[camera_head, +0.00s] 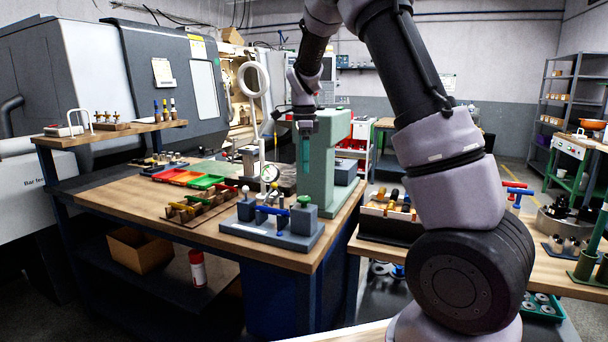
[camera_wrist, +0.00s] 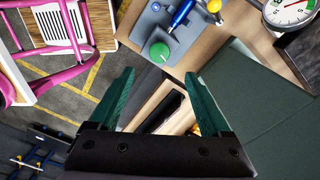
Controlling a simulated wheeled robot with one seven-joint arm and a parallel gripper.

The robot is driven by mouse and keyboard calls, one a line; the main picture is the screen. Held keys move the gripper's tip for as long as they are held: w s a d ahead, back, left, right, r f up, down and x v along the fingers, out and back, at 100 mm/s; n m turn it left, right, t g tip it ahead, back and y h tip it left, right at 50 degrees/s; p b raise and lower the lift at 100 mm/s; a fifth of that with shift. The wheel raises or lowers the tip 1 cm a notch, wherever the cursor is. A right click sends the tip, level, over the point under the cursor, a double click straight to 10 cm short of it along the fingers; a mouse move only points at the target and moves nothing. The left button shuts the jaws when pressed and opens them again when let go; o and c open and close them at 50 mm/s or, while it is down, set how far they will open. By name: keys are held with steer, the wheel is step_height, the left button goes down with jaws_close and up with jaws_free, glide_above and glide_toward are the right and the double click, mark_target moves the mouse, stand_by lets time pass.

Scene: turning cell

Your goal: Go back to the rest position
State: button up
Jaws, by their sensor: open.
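My gripper (camera_head: 305,168) hangs from my raised arm at the middle of the head view, in front of the pale green machine column (camera_head: 325,165) and above the workbench (camera_head: 110,200). In the wrist view, the teal fingers of my gripper (camera_wrist: 160,76) are spread apart. Nothing is held between them; a wooden edge and a dark slot show behind the gap. A grey fixture block (camera_head: 272,228) with blue and green handles stands on the bench below. Its green knob (camera_wrist: 160,52) shows just beyond the fingertips in the wrist view.
A dial gauge (camera_head: 270,173) stands close to my gripper and shows at the wrist view's top right (camera_wrist: 291,10). Coloured trays (camera_head: 188,178) lie farther left on the bench. A second bench (camera_head: 545,270) with tools is right of my arm. Floor shows between the benches and shelving.

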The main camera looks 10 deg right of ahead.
steer(key=shift+r, duration=0.2)
steer(key=s+d+r+n+t+y, duration=0.35)
steer(key=s+r+n, duration=0.25)
steer(key=s+r, duration=0.55)
steer(key=s+d+r+n+t, duration=0.1)
steer(key=s+n, duration=0.3)
steer(key=s, duration=0.5)
steer(key=s+d+r+n+t+h, duration=0.1)
steer(key=s+n+t, duration=0.1)
steer(key=s+n, duration=0.3)
steer(key=s, duration=0.4)
steer(key=shift+r+t, duration=0.15)
steer(key=shift+t, duration=0.2)
